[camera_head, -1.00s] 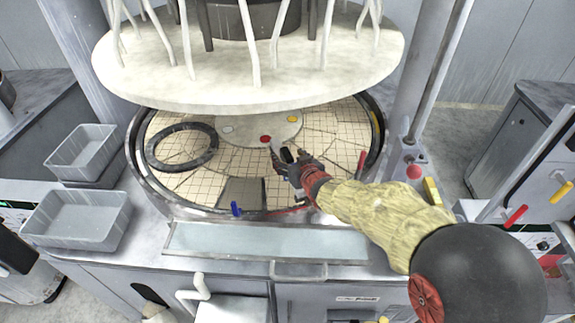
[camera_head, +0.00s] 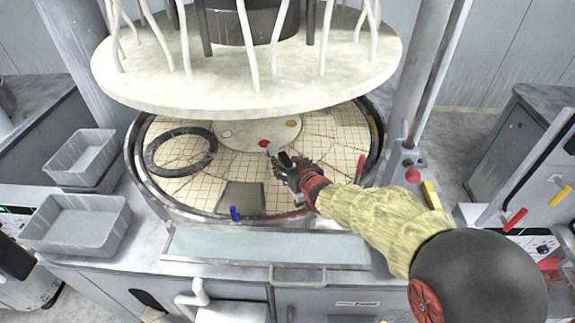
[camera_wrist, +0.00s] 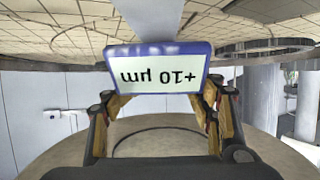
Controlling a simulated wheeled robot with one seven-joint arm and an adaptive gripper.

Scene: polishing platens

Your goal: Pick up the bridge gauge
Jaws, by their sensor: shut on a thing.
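The bridge gauge (camera_wrist: 160,75) shows in the wrist view as a blue-framed block with a white display reading "+10 µm", upside down. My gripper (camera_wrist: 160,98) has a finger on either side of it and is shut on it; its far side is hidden. In the head view my gripper (camera_head: 277,156) is over the front-middle part of the gridded round platen (camera_head: 320,150). The gauge is too small there to make out clearly; I cannot tell its clearance from the platen.
A large pale upper plate (camera_head: 250,85) with hanging hoses overhangs the platen. A dark ring (camera_head: 180,150) lies on the platen at left. Grey trays (camera_head: 75,225) stand at left. A blue peg (camera_head: 235,213) and a red handle (camera_head: 361,167) stand at the platen's rim.

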